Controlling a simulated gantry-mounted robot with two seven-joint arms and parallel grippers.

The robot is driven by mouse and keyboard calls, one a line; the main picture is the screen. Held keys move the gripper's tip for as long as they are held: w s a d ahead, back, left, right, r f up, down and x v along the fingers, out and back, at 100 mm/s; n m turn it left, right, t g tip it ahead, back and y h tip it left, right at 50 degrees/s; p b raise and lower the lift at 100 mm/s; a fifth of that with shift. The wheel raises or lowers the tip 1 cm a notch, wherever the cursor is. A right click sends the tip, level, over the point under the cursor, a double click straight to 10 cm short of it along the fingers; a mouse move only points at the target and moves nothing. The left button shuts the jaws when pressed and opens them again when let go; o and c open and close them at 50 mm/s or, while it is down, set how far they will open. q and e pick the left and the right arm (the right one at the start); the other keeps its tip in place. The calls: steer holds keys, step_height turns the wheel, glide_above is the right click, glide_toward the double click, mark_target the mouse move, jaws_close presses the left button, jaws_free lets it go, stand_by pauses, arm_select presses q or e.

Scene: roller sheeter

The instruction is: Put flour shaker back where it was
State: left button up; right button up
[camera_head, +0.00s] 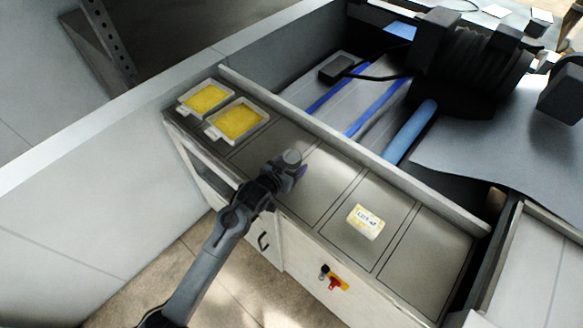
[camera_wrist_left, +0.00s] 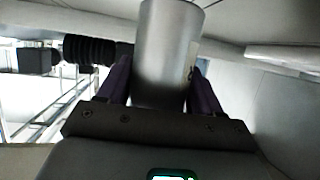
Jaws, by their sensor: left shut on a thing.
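The flour shaker is a metallic grey cylinder. In the left wrist view the flour shaker (camera_wrist_left: 168,50) stands between the two dark purple fingers of my left gripper (camera_wrist_left: 160,85), which is shut on it. In the head view the top of the flour shaker (camera_head: 292,157) shows at the end of my left arm, over the grey counter strip with marked rectangles. My left gripper (camera_head: 290,170) is over the middle part of this strip. I cannot tell whether the shaker touches the counter. My right gripper is not in view.
Two trays with yellow contents, a rear tray (camera_head: 206,97) and a nearer tray (camera_head: 238,120), sit at the strip's left end. A labelled pale block (camera_head: 366,222) lies to the right. A raised ledge (camera_head: 330,129) runs behind. The far right marked rectangle (camera_head: 428,262) is bare.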

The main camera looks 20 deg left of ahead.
arm_select(q)
steer(key=shift+f, duration=0.8)
steer(key=shift+f, duration=0.2)
steer(key=o, duration=1.2)
